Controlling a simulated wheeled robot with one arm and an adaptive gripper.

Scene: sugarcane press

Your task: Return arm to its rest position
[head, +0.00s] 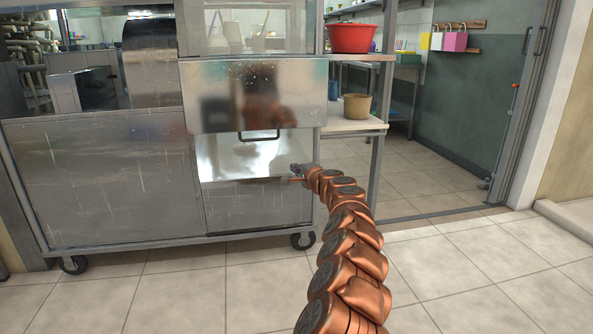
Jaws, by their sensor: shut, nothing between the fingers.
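My arm, copper-coloured and segmented, rises from the bottom of the head view and stretches forward. My gripper (292,175) is at its far end, small in the picture and pointing left. It is shut and empty. It appears in front of the lower right part of the steel sugarcane press cart (105,185), below a black handle (259,136). I cannot tell how far the gripper is from the steel panel, or whether it touches it.
A steel shelf (362,127) right of the cart holds a red basin (351,38) and a brown pot (357,106). Cart wheels (303,240) stand on the tiled floor. An open doorway with a metal frame (520,110) is at right. The floor in front (470,270) is clear.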

